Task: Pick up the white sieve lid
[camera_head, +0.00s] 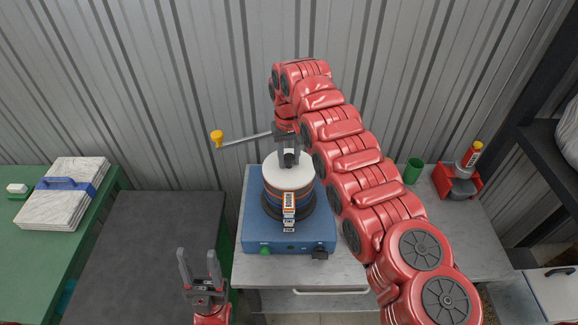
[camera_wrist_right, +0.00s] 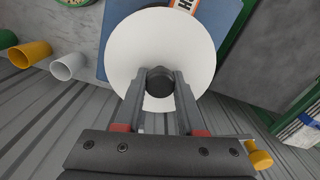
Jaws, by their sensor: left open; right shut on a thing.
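The white sieve lid (camera_head: 281,172) sits on top of a sieve stack (camera_head: 288,190) on a blue shaker base (camera_head: 253,226). In the right wrist view the lid (camera_wrist_right: 135,48) is a white disc with a dark knob (camera_wrist_right: 160,88) at its middle. My right gripper (camera_head: 290,158) is above the lid, its fingers on both sides of the knob and shut on it. I cannot tell whether the lid is lifted off the stack. My left gripper (camera_head: 199,268) is open and empty, fingers up, in front of the dark table.
A rod with a yellow knob (camera_head: 217,136) sticks out left of the stack. A green cup (camera_head: 413,170) and a red device (camera_head: 458,182) stand on the right. A dark table (camera_head: 150,240) is clear; a green table (camera_head: 30,250) holds white slabs (camera_head: 62,205). A corrugated wall stands behind.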

